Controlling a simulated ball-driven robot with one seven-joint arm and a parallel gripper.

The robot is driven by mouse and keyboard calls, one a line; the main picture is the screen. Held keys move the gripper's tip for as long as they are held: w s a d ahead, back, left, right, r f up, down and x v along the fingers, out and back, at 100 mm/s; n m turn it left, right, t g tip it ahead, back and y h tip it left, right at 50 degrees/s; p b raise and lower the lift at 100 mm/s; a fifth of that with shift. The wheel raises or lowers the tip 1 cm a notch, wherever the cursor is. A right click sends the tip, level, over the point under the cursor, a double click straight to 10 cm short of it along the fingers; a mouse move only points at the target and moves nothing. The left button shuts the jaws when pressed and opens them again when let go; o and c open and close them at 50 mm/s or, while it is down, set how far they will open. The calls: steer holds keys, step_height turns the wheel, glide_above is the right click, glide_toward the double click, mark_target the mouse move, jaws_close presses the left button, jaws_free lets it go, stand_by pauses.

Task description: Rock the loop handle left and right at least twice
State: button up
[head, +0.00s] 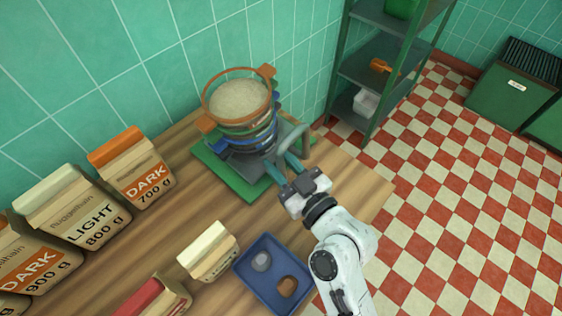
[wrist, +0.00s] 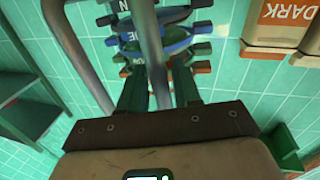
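A stack of round sieves (head: 245,130) stands on a dark machine base on a green mat. The top sieve has an orange rim and holds pale grain. The grey loop handle (head: 291,137) rises at the right side of the base and also shows as a thick bar in the wrist view (wrist: 150,38). My gripper (head: 281,162) reaches in from the lower right to the handle. Its two green fingers (wrist: 158,78) stand apart, one on each side of the bar in the wrist view. Contact with the bar is not clear.
A blue tray (head: 243,271) with small items lies at the table's front edge. A small paper bag (head: 208,252) stands beside it. Several larger grain bags (head: 134,168) line the left. A green shelf (head: 340,95) stands at the right behind the wooden table (head: 350,180).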

jaws_close()
steer(key=shift+w+d+r+m+p, duration=0.4)
steer(key=shift+w+r+m+p, duration=0.1)
steer(key=shift+m, duration=0.2)
steer(key=shift+w+d+m, duration=0.45)
steer(key=shift+w+m, duration=0.1)
steer(key=shift+m, duration=0.25)
steer(key=shift+o, duration=1.1)
jaws_free()
steer(key=shift+s, duration=0.1)
